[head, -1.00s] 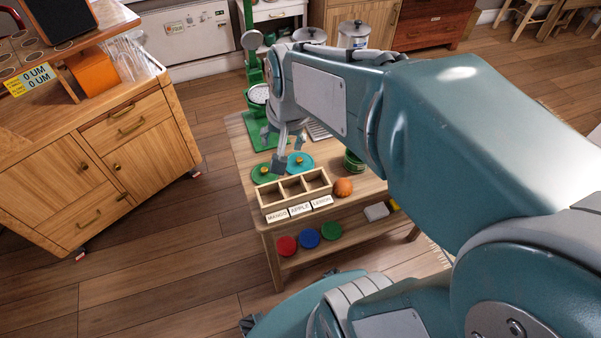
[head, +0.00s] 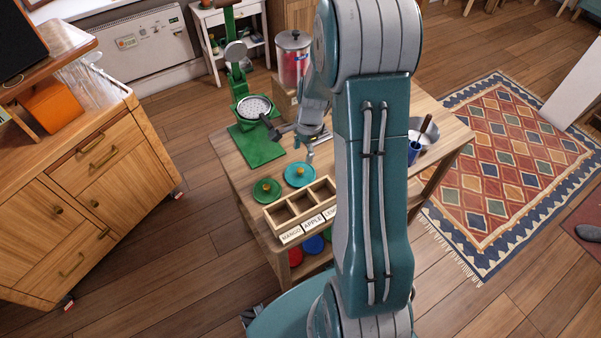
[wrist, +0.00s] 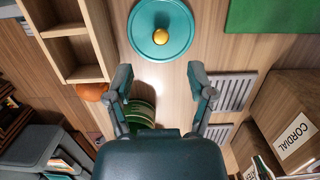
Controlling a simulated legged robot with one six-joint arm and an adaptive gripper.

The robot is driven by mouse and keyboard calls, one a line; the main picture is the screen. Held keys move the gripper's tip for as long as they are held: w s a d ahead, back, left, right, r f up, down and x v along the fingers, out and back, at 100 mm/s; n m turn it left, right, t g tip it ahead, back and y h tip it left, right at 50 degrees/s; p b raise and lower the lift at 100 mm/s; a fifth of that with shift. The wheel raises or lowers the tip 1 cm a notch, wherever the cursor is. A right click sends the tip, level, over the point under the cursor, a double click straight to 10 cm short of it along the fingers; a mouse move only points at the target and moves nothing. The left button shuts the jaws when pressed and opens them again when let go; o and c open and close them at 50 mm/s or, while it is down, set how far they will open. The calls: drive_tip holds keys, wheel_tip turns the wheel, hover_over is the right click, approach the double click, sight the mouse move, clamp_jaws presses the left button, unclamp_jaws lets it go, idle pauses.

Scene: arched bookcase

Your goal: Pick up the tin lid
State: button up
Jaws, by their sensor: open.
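Two round lids with gold knobs lie flat on the wooden table: a teal lid (head: 310,175) and a green lid (head: 259,196), side by side behind the compartment box. The teal lid also shows at the top of the wrist view (wrist: 142,35); the green lid does not show there. My gripper (head: 292,143) is open and empty, apart from both lids. In the wrist view its spread fingers (wrist: 160,76) point toward the teal lid. A green striped tin (wrist: 143,108) shows between the fingers, partly hidden by my gripper.
The box (head: 272,216) has three compartments with MANGO, APPLE and LEMON labels. An orange fruit (wrist: 92,92) sits beside it. A green scale (head: 258,147) stands behind the lids. Slatted pieces (wrist: 238,91) and a CORDIAL box (wrist: 288,118) are to the right.

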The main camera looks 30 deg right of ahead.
sight(301, 169)
drive_tip(key=shift+a+f, duration=0.25)
drive_tip(key=shift+f, duration=0.35)
drive_tip(key=shift+a+f, duration=0.25)
drive_tip(key=shift+f, duration=0.3)
drive_tip(key=f, duration=0.5)
drive_tip(key=shift+d+f, duration=0.1)
drive_tip(key=shift+d, duration=0.3)
drive_tip(key=shift+a+f, duration=0.2)
drive_tip(key=shift+a, duration=0.2)
drive_tip(key=shift+c, duration=0.9)
drive_tip(key=c, duration=0.6)
clamp_jaws()
drive_tip(key=shift+d, duration=0.2)
